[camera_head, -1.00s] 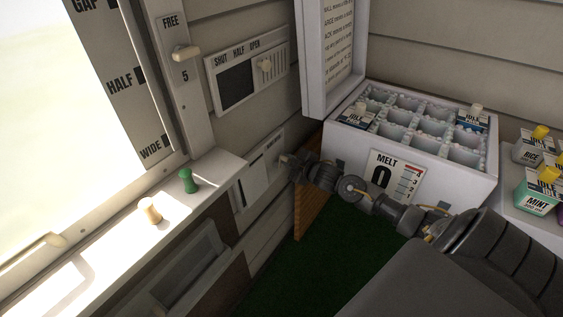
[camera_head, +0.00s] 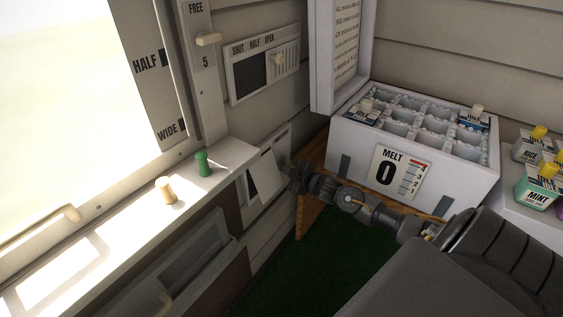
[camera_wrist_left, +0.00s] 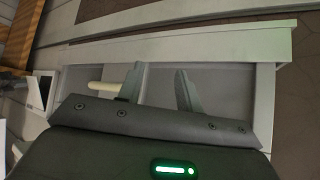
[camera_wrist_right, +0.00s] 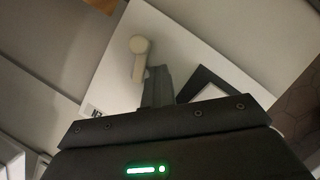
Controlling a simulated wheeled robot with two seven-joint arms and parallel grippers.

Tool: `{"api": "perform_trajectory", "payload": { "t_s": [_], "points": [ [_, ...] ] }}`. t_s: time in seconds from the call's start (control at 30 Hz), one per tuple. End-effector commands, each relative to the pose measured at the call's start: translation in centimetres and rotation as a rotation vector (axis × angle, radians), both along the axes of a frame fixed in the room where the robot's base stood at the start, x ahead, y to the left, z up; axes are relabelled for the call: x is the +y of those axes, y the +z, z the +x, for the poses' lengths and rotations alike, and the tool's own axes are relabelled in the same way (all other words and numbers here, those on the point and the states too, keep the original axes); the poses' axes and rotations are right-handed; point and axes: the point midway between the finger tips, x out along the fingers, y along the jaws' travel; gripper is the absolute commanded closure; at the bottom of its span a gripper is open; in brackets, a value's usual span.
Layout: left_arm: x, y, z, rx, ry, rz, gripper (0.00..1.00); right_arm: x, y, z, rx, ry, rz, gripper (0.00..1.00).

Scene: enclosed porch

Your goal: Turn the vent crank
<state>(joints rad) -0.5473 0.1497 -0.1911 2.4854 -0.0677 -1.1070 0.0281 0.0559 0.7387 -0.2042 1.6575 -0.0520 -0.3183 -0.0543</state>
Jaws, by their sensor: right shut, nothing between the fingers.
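A cream crank (camera_wrist_right: 138,48) with a round hub and a short arm is on a white wall panel (camera_wrist_right: 195,45) in the right wrist view. My right gripper (camera_wrist_right: 157,80) is shut and empty, its fingertips right beside the crank's arm; I cannot tell whether they touch. In the head view my right gripper (camera_head: 295,175) is at the low vent panel (camera_head: 281,142) and hides the crank. A white flap (camera_head: 266,178) stands tilted out from that panel. My left gripper (camera_wrist_left: 157,88) is open in the left wrist view, near a cream handle (camera_wrist_left: 104,87).
A slider panel (camera_head: 262,63) marked SHUT, HALF, OPEN is above. A sunlit sill (camera_head: 110,235) carries a green peg (camera_head: 203,164) and a cream peg (camera_head: 165,190). An open freezer box (camera_head: 340,140) reading MELT 0 stands right, beside cartons (camera_head: 538,191).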

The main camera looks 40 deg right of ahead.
Motion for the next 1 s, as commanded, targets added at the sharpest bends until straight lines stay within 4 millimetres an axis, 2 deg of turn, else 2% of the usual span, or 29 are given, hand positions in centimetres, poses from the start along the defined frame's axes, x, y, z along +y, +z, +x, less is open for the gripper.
{"api": "perform_trajectory", "payload": {
  "t_s": [0.43, 1.0],
  "points": [
    [0.1, -0.3, -0.1, 0.000, 0.004, -0.001, 0.65, 0.0, 0.0, 0.4, -0.010, 0.004, -0.001, 1.00],
    [0.0, -2.5, -0.1, 0.000, 0.002, -0.001, 0.65, -4.6, -1.6, 1.7, -0.013, 0.003, -0.003, 1.00]
  ]
}}
